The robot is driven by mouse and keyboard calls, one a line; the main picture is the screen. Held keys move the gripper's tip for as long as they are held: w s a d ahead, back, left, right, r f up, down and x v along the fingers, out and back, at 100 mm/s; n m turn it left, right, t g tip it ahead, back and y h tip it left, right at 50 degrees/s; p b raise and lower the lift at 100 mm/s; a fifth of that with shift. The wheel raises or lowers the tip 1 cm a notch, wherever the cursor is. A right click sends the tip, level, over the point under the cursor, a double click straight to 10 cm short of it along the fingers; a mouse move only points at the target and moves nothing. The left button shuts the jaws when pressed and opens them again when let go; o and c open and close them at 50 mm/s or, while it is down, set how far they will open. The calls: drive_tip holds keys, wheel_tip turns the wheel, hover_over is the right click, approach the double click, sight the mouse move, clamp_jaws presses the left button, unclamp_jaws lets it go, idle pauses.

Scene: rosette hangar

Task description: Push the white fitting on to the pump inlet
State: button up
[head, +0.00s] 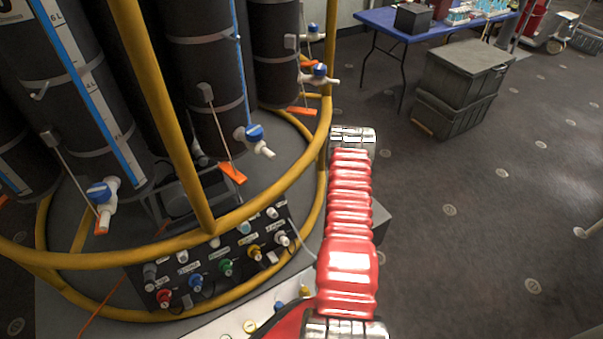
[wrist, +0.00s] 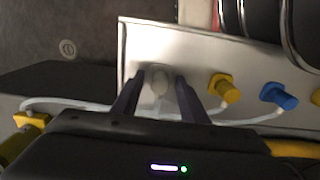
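The white fitting (wrist: 159,84) is in the wrist view, pale and slightly blurred against the pump's light face. The two dark fingers of my gripper (wrist: 159,92) stand on either side of it. I cannot tell whether they touch it, or whether it is seated on an inlet. The pump (wrist: 143,44) is a light grey, flat-sided box, with a yellow fitting (wrist: 224,87) and a blue fitting (wrist: 279,96) to the right of my fingers. In the head view my red arm hides the gripper and the white fitting.
A pale tube (wrist: 75,105) runs from a yellow part (wrist: 30,122) at left, behind my fingers. In the head view, a yellow rail (head: 275,205) rings the dark cylinders left of my arm, above a panel of coloured valves (head: 226,267). Open floor lies right.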

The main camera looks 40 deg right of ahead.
clamp_jaws()
idle(0.3)
drive_tip(key=shift+r, duration=0.2)
drive_tip(key=shift+r, duration=0.7)
drive_tip(key=shift+r, duration=0.35)
drive_tip(key=shift+r, duration=0.7)
drive_tip(key=shift+r, duration=0.35)
drive_tip(key=shift+r, duration=0.35)
